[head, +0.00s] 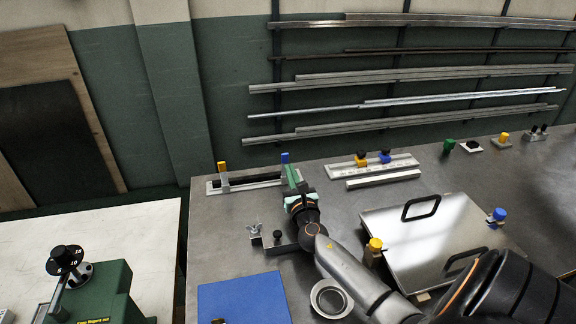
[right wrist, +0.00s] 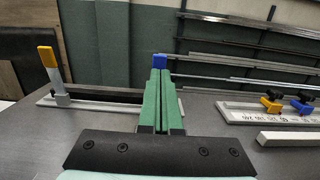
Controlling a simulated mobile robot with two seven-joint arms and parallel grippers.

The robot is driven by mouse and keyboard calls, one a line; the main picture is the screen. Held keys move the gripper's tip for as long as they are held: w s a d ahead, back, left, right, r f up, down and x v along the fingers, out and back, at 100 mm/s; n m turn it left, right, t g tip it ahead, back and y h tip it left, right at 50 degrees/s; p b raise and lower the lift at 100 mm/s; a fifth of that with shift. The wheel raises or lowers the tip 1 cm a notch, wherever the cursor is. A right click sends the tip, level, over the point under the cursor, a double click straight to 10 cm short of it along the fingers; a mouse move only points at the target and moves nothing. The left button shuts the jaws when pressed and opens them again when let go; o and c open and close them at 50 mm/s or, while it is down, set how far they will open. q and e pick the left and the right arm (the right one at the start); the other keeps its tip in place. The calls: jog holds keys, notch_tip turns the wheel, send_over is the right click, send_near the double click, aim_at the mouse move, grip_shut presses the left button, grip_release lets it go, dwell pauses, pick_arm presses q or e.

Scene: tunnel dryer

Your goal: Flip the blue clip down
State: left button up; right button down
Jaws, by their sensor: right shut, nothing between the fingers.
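The blue clip (head: 286,157) stands upright at the right end of a grey rail fixture at the back edge of the metal table. In the right wrist view the blue clip (right wrist: 159,62) shows just past the fingertips, and its lower part is hidden behind them. My right gripper (head: 291,176) is at the clip, its green fingers together and empty. In the right wrist view the fingers (right wrist: 161,92) point at the clip; I cannot tell whether they touch it. A yellow clip (head: 223,168) stands upright at the rail's left end. My left gripper is not in view.
A metal plate with black handles (head: 440,240), a blue mat (head: 243,300) and a small round dish (head: 331,299) lie nearer. Metal bars (head: 400,110) hang on the wall behind.

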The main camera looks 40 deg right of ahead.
aim_at(285, 158)
jog(key=shift+x, duration=1.6)
jog(key=shift+w, duration=0.1)
